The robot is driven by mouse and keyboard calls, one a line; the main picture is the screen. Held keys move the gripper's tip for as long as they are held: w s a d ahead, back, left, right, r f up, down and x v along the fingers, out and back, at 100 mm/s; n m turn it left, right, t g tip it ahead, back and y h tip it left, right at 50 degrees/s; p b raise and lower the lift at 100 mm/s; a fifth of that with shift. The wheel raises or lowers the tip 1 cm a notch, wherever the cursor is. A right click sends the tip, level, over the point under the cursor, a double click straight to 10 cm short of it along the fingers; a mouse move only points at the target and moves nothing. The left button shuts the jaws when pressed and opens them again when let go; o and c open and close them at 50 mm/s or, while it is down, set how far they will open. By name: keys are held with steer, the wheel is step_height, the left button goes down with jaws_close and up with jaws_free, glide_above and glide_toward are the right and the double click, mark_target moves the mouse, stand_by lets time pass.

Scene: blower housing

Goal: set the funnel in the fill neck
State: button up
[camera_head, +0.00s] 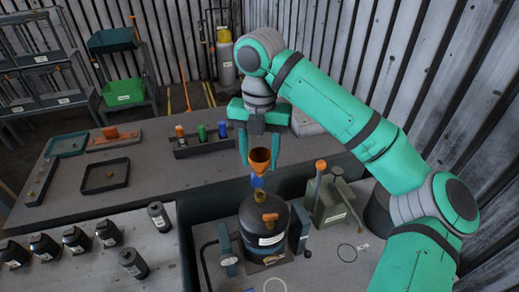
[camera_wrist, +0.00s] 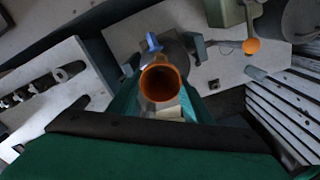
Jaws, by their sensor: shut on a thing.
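My gripper (camera_head: 259,150) is shut on an orange funnel (camera_head: 260,160), which hangs upright between the fingers. In the wrist view I look down into the open mouth of the funnel (camera_wrist: 160,83). Below it stands a dark round tank (camera_head: 264,239) with a white label. A blue part (camera_head: 257,182) shows just under the funnel, and also beside its rim in the wrist view (camera_wrist: 152,42). I cannot tell which fitting is the fill neck.
A green-grey box with an orange-knobbed lever (camera_head: 329,204) stands close right of the tank. A rack of coloured bottles (camera_head: 203,141) is on the table behind. Several dark bottles (camera_head: 76,239) stand at front left. A dark tray (camera_head: 105,175) lies farther back.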

mark_target(260, 174)
steer(key=shift+w+f, duration=0.15)
steer(key=shift+f, duration=1.55)
steer(key=shift+d+f, duration=0.25)
steer(key=shift+f, duration=0.3)
steer(key=shift+s+a+f, duration=0.1)
steer(key=shift+a+f, duration=0.05)
steer(key=shift+f, duration=0.25)
steer(key=shift+s+a+f, duration=0.1)
steer(key=shift+f, duration=0.65)
steer(key=shift+d+f, duration=0.15)
steer(key=shift+f, duration=0.2)
steer(key=shift+f, duration=1)
steer(key=shift+a+f, duration=0.1)
steer(key=shift+a, duration=0.1)
stand_by(0.3)
